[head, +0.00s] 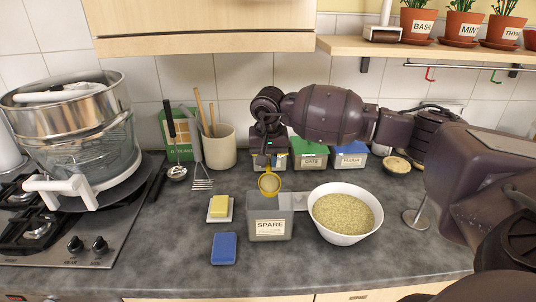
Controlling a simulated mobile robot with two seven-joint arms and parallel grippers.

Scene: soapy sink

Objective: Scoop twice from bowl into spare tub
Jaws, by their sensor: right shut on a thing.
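The white bowl (343,238) stands on the counter, filled with pale greenish-yellow grain (344,213). The grey spare tub (270,231), labelled SPARE, stands just left of the bowl; its inside is hard to see. My right gripper (264,160) points down behind the tub and is shut on a yellow scoop (269,190). The scoop's round head hangs over the tub's back edge, apart from the bowl. Pale stuff shows within its yellow rim, but I cannot tell whether it is grain. The fingertips are small and partly dark. My left gripper is out of view.
A blue sponge (223,249) and a butter dish (212,218) lie left of the tub. Behind stand labelled tubs, including date (311,162) and flour (350,161), and a utensil crock (221,151). A hob with a steamer pot (77,145) is at left.

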